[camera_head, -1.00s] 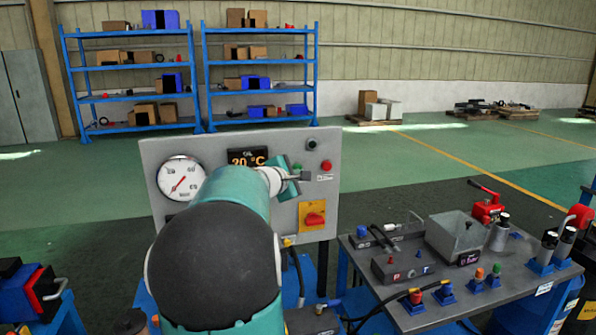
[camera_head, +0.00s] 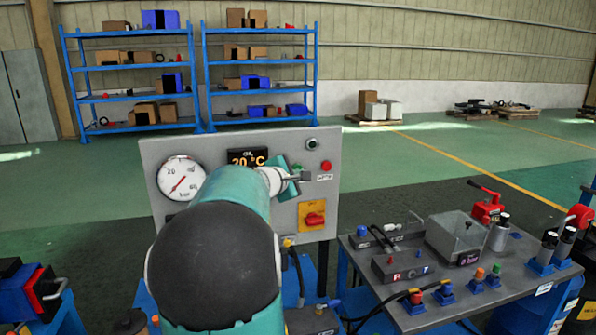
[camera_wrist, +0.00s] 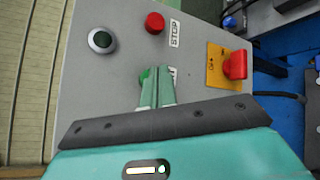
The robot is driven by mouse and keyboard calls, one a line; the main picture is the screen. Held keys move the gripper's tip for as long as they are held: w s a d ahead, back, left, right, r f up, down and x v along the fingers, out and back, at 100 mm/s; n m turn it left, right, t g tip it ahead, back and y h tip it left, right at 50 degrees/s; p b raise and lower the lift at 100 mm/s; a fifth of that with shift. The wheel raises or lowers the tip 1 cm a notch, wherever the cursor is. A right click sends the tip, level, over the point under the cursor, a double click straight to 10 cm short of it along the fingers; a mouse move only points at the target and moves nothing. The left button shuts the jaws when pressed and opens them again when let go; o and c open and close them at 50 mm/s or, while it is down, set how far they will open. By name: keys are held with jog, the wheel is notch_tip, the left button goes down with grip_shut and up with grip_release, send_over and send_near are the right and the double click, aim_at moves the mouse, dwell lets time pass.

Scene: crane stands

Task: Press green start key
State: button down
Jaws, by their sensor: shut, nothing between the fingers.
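The green start key (camera_wrist: 146,76) shows in the wrist view as a small green patch on the grey panel (camera_wrist: 80,95), mostly hidden behind my fingers. My gripper (camera_wrist: 155,72) is shut and empty, with its fingertips over the key. I cannot tell whether they touch it. In the head view my gripper (camera_head: 304,176) is at the panel's right part. A red stop button (camera_wrist: 155,23) with a STOP label sits beside the key and also shows in the head view (camera_head: 326,165).
A dark round lamp or button (camera_wrist: 102,40) and a red rotary switch on a yellow plate (camera_wrist: 233,66) share the panel. The panel also holds a gauge (camera_head: 181,178) and a temperature display (camera_head: 246,157). A grey table (camera_head: 510,275) with fittings stands right.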

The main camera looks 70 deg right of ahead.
jog(key=shift+d, duration=0.1)
dwell(0.3)
jog(key=shift+w+d, duration=0.2)
jog(key=shift+d, duration=0.05)
jog(key=shift+w+d, duration=0.25)
jog(key=shift+d, duration=0.2)
dwell(0.8)
jog(key=shift+a, duration=0.1)
jog(key=shift+s+a, duration=0.45)
jog(key=shift+a, duration=0.25)
jog(key=shift+s+a, duration=0.4)
jog(key=shift+a, duration=0.3)
jog(key=shift+s+a, duration=0.45)
jog(key=shift+a, duration=0.3)
jog(key=shift+s+a, duration=0.4)
jog(key=shift+a, duration=0.3)
